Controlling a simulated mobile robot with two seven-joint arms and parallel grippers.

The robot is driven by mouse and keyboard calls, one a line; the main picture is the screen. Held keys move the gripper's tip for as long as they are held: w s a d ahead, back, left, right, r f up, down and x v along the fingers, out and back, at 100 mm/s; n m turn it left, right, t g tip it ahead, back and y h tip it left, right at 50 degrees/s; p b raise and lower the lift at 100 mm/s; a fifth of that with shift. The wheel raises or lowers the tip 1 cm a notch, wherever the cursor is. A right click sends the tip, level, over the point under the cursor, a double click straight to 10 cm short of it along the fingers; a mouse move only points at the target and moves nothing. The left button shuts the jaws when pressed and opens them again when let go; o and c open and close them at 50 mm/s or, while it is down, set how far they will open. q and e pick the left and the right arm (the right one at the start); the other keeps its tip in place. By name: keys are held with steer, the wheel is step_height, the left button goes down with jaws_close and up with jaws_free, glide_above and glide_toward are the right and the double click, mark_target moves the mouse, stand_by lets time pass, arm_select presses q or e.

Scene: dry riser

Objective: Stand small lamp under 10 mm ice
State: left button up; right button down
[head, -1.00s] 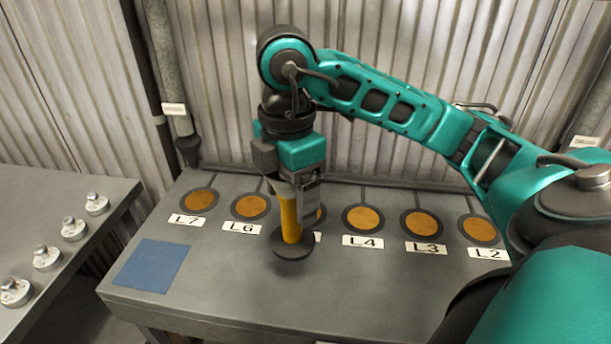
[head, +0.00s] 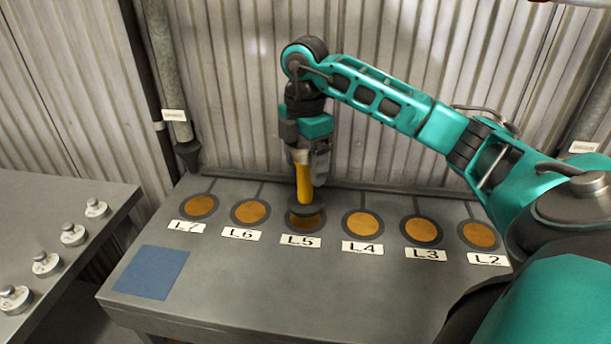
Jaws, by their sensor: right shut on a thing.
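My right gripper (head: 305,158) is shut on a yellow upright post with a dark round foot, which I take to be the small lamp (head: 303,185). The post is nearly vertical. Its foot covers the back part of the orange L5 disc (head: 308,224); I cannot tell whether it touches the disc or hangs just above it. No ice can be made out, and no thickness marking is readable. My left gripper is out of view.
Orange discs L7 (head: 199,205), L6 (head: 250,211), L4 (head: 362,223), L3 (head: 421,229) and L2 (head: 479,235) line the grey bench. A blue square (head: 152,272) lies front left. Several metal weights (head: 73,234) stand on the left table. A pipe (head: 167,70) runs down the back wall.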

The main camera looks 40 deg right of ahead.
mark_target(305, 178)
step_height(305, 178, down, 3)
steer(key=shift+r, duration=0.1)
steer(key=shift+w+d+f, duration=0.15)
steer(key=shift+f, duration=0.3)
steer(key=shift+f, duration=0.1)
jaws_free()
steer(key=shift+f, duration=0.15)
steer(key=shift+r, duration=3.95)
